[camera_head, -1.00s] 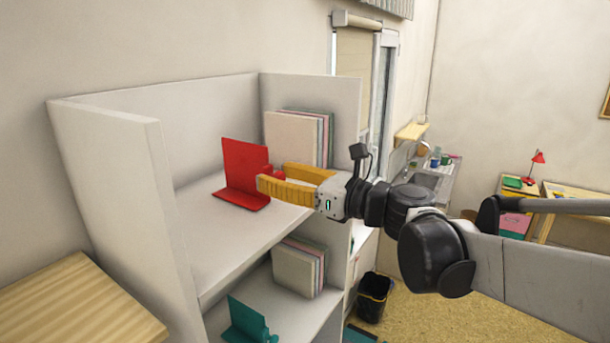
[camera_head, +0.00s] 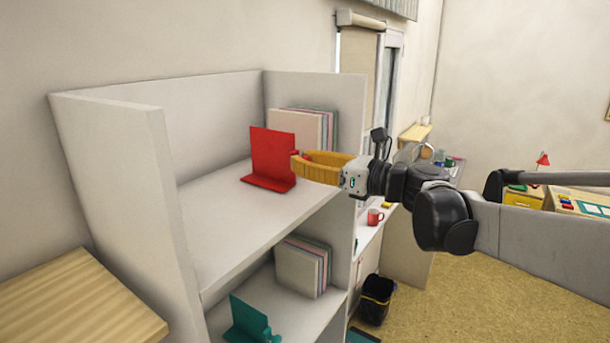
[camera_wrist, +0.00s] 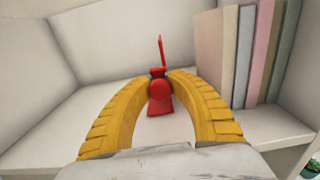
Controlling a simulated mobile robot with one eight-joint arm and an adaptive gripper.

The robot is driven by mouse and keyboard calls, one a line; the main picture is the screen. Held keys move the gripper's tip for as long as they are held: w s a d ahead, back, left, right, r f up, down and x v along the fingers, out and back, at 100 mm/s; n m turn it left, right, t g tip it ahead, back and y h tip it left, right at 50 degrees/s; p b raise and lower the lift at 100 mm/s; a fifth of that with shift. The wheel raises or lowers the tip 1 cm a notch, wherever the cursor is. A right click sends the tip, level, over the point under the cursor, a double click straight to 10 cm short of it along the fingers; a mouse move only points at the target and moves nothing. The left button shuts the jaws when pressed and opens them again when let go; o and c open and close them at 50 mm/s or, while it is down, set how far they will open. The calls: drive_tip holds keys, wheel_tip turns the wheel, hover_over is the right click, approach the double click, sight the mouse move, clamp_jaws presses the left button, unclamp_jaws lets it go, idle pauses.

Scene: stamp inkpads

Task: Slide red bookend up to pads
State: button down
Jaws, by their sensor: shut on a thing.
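The red bookend (camera_head: 272,156) stands upright on the upper shelf, its base flat on the board. The pads (camera_head: 301,126), a row of several thin upright slabs, stand against the shelf's right wall, partly hidden behind the bookend in the head view. In the wrist view the pads (camera_wrist: 243,52) are on the right and the bookend (camera_wrist: 161,96) is in the middle, with a gap between them. My gripper (camera_head: 297,160) has its yellow fingers shut on the bookend's red knob (camera_wrist: 160,88).
The white shelf unit (camera_head: 215,225) has a lower board holding another row of pads (camera_head: 303,265) and a teal bookend (camera_head: 248,320). The upper board left of the red bookend is clear. A wooden top (camera_head: 75,305) is at the lower left.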

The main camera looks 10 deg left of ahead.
drive_tip(key=shift+w+d, duration=0.25)
drive_tip(key=shift+w, duration=0.25)
drive_tip(key=shift+w+d, duration=0.25)
drive_tip(key=shift+w, duration=0.2)
drive_tip(key=c, duration=1.2)
unclamp_jaws()
drive_tip(key=shift+d, duration=0.15)
drive_tip(key=shift+s, duration=0.1)
drive_tip(key=v, duration=1.2)
drive_tip(key=shift+d, duration=0.1)
